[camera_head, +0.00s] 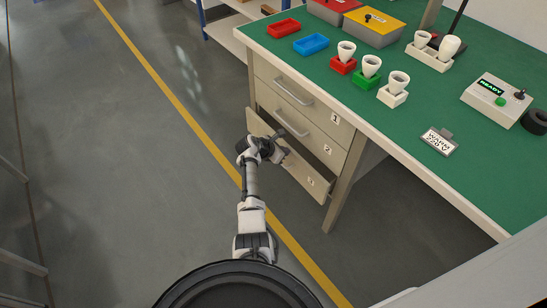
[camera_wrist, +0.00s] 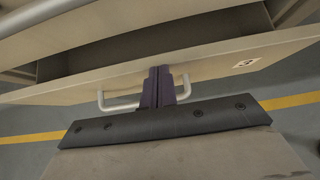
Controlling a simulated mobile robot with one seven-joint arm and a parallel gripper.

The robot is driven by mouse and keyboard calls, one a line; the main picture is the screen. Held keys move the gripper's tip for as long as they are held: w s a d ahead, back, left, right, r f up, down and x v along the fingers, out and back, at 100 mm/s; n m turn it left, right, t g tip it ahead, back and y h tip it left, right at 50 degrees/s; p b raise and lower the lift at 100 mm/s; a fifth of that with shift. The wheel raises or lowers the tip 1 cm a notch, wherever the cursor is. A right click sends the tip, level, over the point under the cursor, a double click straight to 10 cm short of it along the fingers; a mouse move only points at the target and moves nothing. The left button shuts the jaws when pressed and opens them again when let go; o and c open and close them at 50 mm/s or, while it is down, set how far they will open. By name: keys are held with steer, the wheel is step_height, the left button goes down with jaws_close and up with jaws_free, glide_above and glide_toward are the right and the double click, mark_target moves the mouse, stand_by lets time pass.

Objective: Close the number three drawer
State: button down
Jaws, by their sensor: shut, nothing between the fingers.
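The bottom drawer (camera_head: 300,172) of the bench is pulled open, its front standing out from the drawers above. In the wrist view its front panel (camera_wrist: 215,68) carries a label that looks like a 3; the label is small in the head view. A bar handle (camera_wrist: 120,106) is on this front. My gripper (camera_wrist: 158,72) is shut and empty, its fingertips at the drawer front, overlapping the handle in view. I cannot tell whether they touch. In the head view my gripper (camera_head: 282,152) is at the drawer's outer side, and my arm hides part of the front.
The two drawers above (camera_head: 297,112) look shut. A bench leg (camera_head: 345,180) stands right of the drawers. The green benchtop (camera_head: 420,105) holds trays, bulbs in coloured holders and a box reading READY.

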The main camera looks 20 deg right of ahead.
steer(key=shift+w+d, duration=0.25)
steer(key=shift+d, duration=0.45)
